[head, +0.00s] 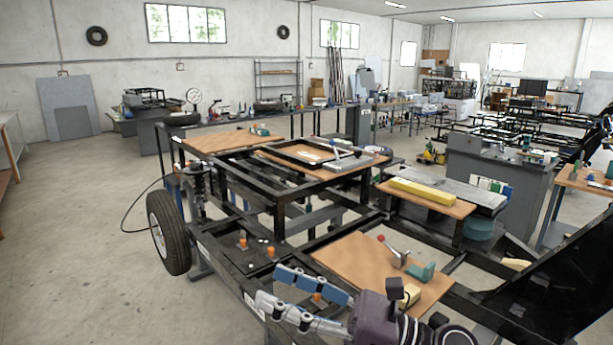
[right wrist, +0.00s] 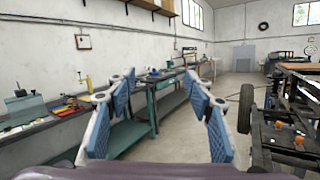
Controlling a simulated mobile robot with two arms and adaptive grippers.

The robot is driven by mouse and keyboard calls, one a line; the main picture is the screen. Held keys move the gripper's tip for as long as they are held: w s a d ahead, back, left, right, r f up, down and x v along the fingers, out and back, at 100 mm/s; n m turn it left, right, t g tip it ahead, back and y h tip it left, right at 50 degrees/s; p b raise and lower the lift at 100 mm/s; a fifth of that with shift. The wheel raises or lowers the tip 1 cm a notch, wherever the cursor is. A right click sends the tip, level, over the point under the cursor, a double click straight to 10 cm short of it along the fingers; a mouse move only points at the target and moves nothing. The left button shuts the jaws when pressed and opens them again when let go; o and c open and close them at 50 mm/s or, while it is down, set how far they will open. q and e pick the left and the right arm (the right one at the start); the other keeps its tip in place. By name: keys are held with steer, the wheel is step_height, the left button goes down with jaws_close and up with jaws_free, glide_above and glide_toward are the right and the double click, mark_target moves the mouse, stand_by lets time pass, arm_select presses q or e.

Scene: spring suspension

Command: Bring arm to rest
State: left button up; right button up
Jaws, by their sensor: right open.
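My right gripper (head: 318,302) comes in from the bottom of the head view, its fingers pointing left, in front of the black frame's near corner. In the right wrist view its two blue-padded fingers (right wrist: 165,112) stand wide apart with nothing between them. My left gripper is in neither view. The black vehicle frame (head: 213,243) carries a spring suspension unit (head: 198,190) by the black wheel (head: 168,232). The wheel also shows at the right of the right wrist view (right wrist: 245,108).
A wooden board (head: 345,262) on the frame holds a red-knobbed lever (head: 391,249) and a green block (head: 421,271), close to my right gripper. A yellow bar (head: 422,192) lies on another board. Green-legged benches (right wrist: 128,134) stand along the wall. The floor left of the wheel is clear.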

steer(key=w+d+m+t+h, duration=0.3)
steer(key=d+m+t+h, duration=0.3)
steer(key=m, duration=0.5)
steer(key=w+d+m+t+h, duration=0.4)
steer(key=m+t, duration=0.4)
steer(key=m, duration=0.4)
steer(key=s+d+f+m+g+h, duration=0.2)
steer(key=d+f+m+h, duration=0.35)
steer(key=f+m, duration=0.35)
steer(key=s+d+f+m+g+h, duration=0.2)
steer(key=d+f+m+g+h, duration=0.15)
steer(key=d+f+m, duration=0.5)
steer(key=s+f+m+g, duration=0.3)
steer(key=s+f+g, duration=0.3)
steer(key=s+f, duration=0.55)
steer(key=s+f+m+g, duration=0.45)
steer(key=s+f, duration=0.45)
steer(key=s, duration=0.5)
step_height(320, 180, down, 27)
steer(key=s+n+g, duration=0.1)
steer(key=s+g, duration=0.1)
steer(key=s+d+f+g, duration=0.1)
steer(key=s+d+f, duration=0.2)
steer(key=s+f, duration=1.2)
steer(key=shift+s+f+h, duration=0.25)
steer(key=shift+s+h, duration=0.05)
steer(key=shift+s, duration=0.8)
